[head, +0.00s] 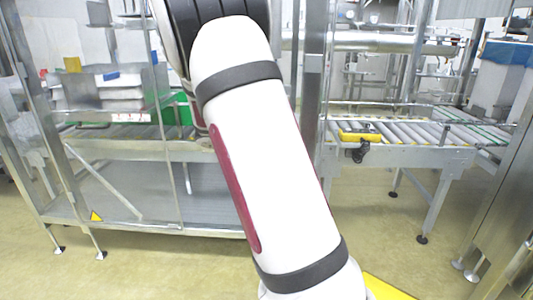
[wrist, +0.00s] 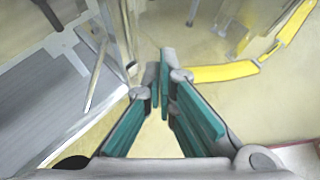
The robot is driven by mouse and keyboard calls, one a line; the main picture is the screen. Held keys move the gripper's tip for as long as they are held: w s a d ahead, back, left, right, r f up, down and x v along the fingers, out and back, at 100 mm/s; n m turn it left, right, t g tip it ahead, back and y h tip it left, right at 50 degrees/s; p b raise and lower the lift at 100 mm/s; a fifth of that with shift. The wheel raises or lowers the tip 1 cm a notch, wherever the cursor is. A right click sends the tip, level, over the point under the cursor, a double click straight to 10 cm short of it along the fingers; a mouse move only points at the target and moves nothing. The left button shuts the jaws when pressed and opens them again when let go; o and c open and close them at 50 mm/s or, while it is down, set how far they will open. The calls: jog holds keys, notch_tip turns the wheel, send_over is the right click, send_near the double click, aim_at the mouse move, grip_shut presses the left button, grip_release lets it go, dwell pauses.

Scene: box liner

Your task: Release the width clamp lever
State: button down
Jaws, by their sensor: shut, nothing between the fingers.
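My gripper (wrist: 164,75) is in the wrist view, its teal-padded fingers closed together with nothing between them. It is over open floor beside a metal frame, and no contact with anything shows. In the head view my white arm fills the middle and the gripper is out of sight. A black clamp-like fitting (head: 358,154) sits under a yellow bar (head: 360,137) at the near edge of the roller conveyor, right of my arm. I cannot tell whether this fitting is the width clamp lever. No lever is clearly identifiable in the wrist view.
A roller conveyor (head: 410,134) stands at the right. A metal-framed machine (head: 150,185) with clear panels stands at the left. A steel post (head: 311,70) rises behind my arm. In the wrist view, a grey panel (wrist: 45,85) lies left and a curved yellow strip (wrist: 225,72) right.

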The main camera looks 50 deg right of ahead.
jog(key=w+d+f+n+t+h, duration=0.4)
jog(key=w+d+f+n, duration=0.8)
jog(key=n, duration=0.8)
jog(key=shift+d+f+n+t+h, duration=0.2)
jog(key=shift+d+n+t+h, duration=0.15)
jog(key=shift+d+h, duration=0.65)
jog(key=shift+a, duration=0.2)
jog(key=w+d+b, duration=0.2)
jog(key=d+b, duration=0.2)
jog(key=d, duration=0.6)
jog(key=shift+w+a+b, duration=0.2)
jog(key=shift+w+a, duration=0.35)
jog(key=shift+w, duration=0.25)
jog(key=shift+w+a+b, duration=0.15)
jog(key=shift+w+a, duration=0.35)
jog(key=shift+w, duration=0.3)
